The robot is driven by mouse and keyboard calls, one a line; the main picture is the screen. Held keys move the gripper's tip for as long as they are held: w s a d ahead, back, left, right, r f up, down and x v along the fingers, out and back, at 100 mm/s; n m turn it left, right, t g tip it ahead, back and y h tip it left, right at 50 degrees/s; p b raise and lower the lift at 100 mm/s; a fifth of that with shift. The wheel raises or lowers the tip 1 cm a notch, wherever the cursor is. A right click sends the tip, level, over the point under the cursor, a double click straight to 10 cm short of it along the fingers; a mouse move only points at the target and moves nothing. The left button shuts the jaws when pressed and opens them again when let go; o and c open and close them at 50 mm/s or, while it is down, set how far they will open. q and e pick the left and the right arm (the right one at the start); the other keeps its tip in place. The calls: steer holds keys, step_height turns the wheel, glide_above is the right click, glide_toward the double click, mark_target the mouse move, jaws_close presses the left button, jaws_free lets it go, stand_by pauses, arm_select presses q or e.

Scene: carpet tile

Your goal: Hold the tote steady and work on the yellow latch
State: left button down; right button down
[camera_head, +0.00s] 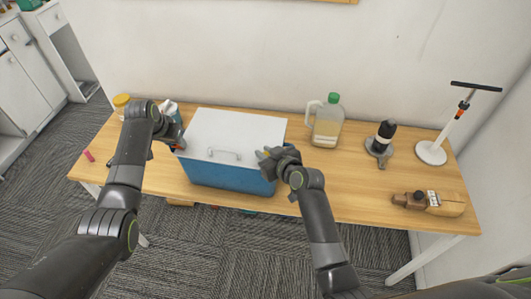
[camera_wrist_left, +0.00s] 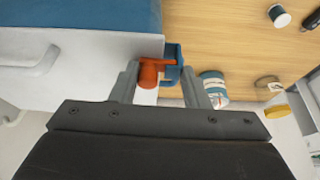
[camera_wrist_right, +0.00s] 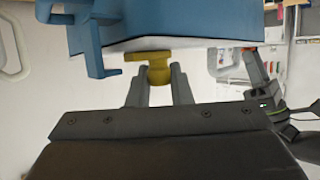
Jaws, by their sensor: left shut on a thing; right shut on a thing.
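The tote (camera_head: 226,175) is a blue box with a white lid (camera_head: 237,128) and a handle on the lid, standing on the wooden table. My left gripper (camera_head: 177,144) is at the tote's left end. In the left wrist view its fingers are around an orange latch (camera_wrist_left: 150,72) beside a blue bracket on the tote. My right gripper (camera_head: 264,157) is at the tote's right end. In the right wrist view the yellow latch (camera_wrist_right: 159,70) sits between its fingertips, against the lid's edge. The latch is mostly hidden in the head view.
A jug with a green cap (camera_head: 327,124), a black-topped device (camera_head: 381,142), a white-based stand (camera_head: 432,153) and a brown bottle lying down (camera_head: 445,205) are on the table's right. A yellow-lidded jar (camera_head: 122,102) and a pink marker (camera_head: 89,155) are on its left. A wall stands behind.

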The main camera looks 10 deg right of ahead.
arm_select(q)
steer(key=shift+w, duration=0.1)
arm_select(e)
steer(key=shift+s+d, duration=0.25)
steer(key=shift+d, duration=0.4)
steer(key=shift+s+d, duration=0.2)
steer(key=shift+d, duration=0.4)
steer(key=c, duration=1.3)
jaws_free()
steer(key=shift+s, duration=0.1)
steer(key=v, duration=1.1)
steer(key=shift+s+d, duration=0.25)
steer(key=shift+s, duration=0.1)
steer(key=shift+r, duration=0.1)
arm_select(q)
steer(key=c, duration=0.7)
jaws_free()
